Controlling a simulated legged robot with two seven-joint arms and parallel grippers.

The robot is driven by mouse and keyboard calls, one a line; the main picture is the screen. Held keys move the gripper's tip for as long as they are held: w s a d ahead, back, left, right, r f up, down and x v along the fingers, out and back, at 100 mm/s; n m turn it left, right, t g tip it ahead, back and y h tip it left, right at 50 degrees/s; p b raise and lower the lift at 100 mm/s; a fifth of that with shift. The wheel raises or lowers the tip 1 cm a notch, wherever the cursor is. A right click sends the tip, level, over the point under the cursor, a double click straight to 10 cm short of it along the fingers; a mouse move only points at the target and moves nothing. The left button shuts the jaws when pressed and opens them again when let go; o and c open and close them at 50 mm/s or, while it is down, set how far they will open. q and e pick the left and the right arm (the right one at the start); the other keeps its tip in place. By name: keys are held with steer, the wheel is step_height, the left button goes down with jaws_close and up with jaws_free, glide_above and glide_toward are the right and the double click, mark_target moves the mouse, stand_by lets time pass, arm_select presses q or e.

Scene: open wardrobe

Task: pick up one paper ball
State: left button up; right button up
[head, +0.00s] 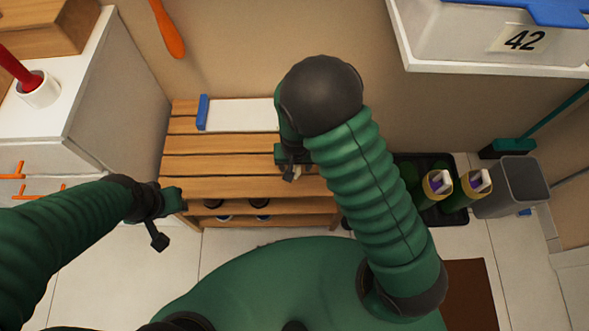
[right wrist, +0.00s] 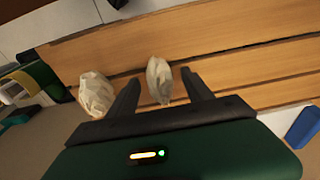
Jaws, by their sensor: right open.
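Two crumpled off-white paper balls show in the right wrist view on the slatted wooden bench (head: 220,165). The other paper ball (right wrist: 95,95) lies just left of the left finger. In the head view my right gripper (head: 292,170) is over the right part of the bench, and my arm hides most of that area. My left gripper (head: 172,198) is at the bench's left front corner, its fingers unclear.
A white board with a blue end (head: 203,112) lies on the back of the bench. Shoes (head: 259,203) sit on the lower shelf. A black tray with boots (head: 437,185) and a grey bin (head: 515,185) stand right. A white cabinet (head: 115,90) stands left. A shelf (head: 480,66) overhangs upper right.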

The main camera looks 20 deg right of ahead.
steer(key=shift+f, duration=0.25)
steer(key=shift+c, duration=0.5)
jaws_close()
